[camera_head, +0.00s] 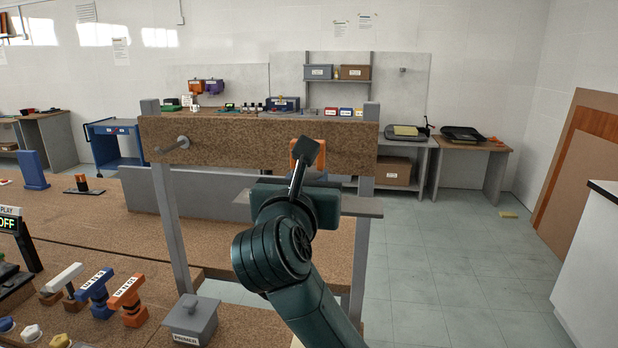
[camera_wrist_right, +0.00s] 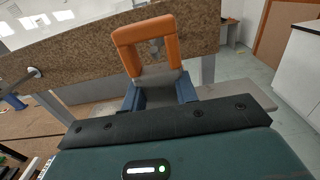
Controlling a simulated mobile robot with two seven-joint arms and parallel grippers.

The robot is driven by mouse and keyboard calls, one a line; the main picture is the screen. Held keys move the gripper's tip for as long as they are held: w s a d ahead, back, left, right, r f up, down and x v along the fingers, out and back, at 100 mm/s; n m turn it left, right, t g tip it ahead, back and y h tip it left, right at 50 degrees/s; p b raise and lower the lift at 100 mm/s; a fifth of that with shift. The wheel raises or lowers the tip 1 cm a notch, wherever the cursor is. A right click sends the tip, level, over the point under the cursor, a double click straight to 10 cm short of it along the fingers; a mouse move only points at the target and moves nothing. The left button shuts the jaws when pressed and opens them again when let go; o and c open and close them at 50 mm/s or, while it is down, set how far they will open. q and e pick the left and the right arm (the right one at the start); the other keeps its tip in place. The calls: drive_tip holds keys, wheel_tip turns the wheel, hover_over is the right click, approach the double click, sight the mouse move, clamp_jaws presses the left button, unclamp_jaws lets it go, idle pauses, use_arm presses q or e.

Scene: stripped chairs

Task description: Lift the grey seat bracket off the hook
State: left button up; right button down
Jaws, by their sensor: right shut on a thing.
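The grey seat bracket (camera_wrist_right: 163,80) has a grey lower part and an orange loop (camera_wrist_right: 147,45) on top. In the wrist view, the grey part sits between the blue fingers of my right gripper (camera_wrist_right: 160,94), which is shut on it. A metal hook (camera_wrist_right: 157,46) on the brown board shows inside the orange loop; I cannot tell whether the loop rests on it. In the head view, only some of the orange loop (camera_head: 295,150) shows in front of the board. My right gripper (camera_head: 312,198) and arm hide the rest. My left gripper is not in view.
The brown board (camera_head: 235,140) spans two grey posts, with an empty peg (camera_head: 180,144) on its left. A grey ledge (camera_head: 360,205) lies just below my right gripper. A bench with T-shaped parts (camera_head: 128,295) and a grey lidded box (camera_head: 190,318) stands at front left.

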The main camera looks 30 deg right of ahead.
drive_tip(key=shift+v, duration=2.65)
